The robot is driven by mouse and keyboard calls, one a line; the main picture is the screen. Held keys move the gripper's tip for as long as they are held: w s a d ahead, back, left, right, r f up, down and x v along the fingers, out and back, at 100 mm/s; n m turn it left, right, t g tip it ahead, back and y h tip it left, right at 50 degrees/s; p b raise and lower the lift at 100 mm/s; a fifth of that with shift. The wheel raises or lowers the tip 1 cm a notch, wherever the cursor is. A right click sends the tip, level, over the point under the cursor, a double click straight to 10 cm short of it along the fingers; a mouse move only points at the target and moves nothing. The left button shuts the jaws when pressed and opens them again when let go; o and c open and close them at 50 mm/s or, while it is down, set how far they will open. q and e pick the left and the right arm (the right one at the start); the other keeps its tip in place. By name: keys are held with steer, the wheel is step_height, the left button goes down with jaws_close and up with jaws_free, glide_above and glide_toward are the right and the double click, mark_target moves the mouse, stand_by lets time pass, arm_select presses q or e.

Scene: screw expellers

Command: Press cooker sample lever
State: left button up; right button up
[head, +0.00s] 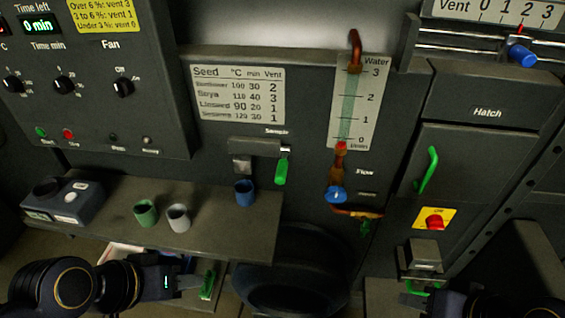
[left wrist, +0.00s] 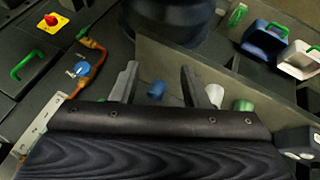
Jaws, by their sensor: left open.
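The green sample lever (head: 281,172) hangs below the "Sample" label on the dark cooker front in the head view. A blue cup (head: 244,192) stands on the shelf just left of and below it. My left gripper (head: 200,284) is low in front of the shelf, apart from the lever. In the left wrist view its two fingers (left wrist: 157,72) are spread and empty, with the blue cup (left wrist: 156,90) showing between them. The lever cannot be made out there. My right gripper (head: 412,299) shows only partly at the bottom right, and its fingers are unclear.
Green (head: 146,212) and grey (head: 178,217) cups and a dark device (head: 62,201) stand on the shelf (head: 215,240). A blue valve (head: 336,194) and copper pipe are right of the lever. A hatch with green handle (head: 427,170) and red button (head: 435,222) is further right.

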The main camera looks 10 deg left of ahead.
arm_select(q)
jaws_close()
stand_by(1.3)
steer(key=shift+r, duration=0.1)
